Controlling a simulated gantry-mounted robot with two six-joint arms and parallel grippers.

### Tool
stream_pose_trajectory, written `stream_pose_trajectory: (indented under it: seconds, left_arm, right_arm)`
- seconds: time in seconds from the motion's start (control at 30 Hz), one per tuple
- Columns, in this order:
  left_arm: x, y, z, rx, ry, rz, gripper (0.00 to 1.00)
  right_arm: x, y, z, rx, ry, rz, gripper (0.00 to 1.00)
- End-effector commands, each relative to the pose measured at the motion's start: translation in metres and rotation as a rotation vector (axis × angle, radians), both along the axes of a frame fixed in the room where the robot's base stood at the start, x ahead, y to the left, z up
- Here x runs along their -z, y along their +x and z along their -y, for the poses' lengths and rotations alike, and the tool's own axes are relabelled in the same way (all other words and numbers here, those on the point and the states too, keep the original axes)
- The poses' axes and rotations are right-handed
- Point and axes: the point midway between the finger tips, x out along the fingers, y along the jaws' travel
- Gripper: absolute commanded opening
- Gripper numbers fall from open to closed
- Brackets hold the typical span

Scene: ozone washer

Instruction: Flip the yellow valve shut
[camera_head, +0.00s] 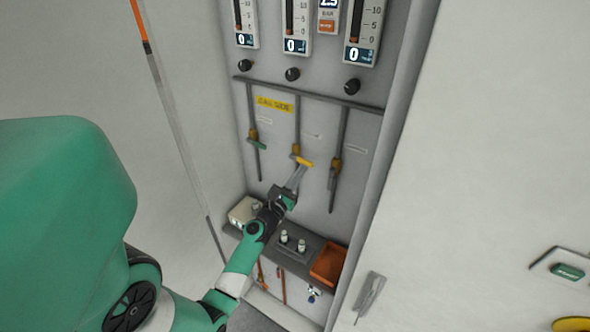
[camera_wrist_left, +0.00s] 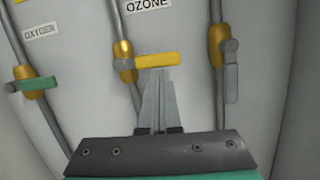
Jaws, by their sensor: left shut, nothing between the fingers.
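The yellow valve handle (camera_head: 304,162) is on the middle pipe of the wall panel and points to the right, across its pipe. In the left wrist view the yellow handle (camera_wrist_left: 157,60) lies about level below the "OZONE" label. My left gripper (camera_head: 300,170) is shut and empty, its fingertips at the underside of the yellow handle. The fingers (camera_wrist_left: 158,72) also show in the left wrist view, close together just under the handle; I cannot tell whether they touch it. My right gripper is not in view.
A green valve handle (camera_wrist_left: 38,83) sits left, across its pipe. A grey handle (camera_wrist_left: 232,80) hangs along the right pipe. Below are a shelf with small bottles (camera_head: 292,242) and an orange bin (camera_head: 329,263). Gauges (camera_head: 297,25) and black knobs (camera_head: 292,74) are above.

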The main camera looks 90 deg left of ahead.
Motion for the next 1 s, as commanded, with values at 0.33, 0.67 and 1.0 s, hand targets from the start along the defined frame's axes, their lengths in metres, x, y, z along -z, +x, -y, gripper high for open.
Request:
stream_pose_trajectory:
  seconds: [0.33, 0.67, 1.0]
  left_arm:
    - [0.018, 0.002, 0.001, 0.004, 0.001, 0.000, 0.00]
    - [0.055, -0.020, 0.037, 0.012, -0.002, -0.002, 0.00]
    - [0.065, -0.050, 0.078, 0.012, 0.000, 0.000, 0.00]
  right_arm:
    - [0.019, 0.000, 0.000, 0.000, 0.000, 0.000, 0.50]
    - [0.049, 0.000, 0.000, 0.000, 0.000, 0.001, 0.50]
    - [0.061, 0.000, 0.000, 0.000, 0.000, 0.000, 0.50]
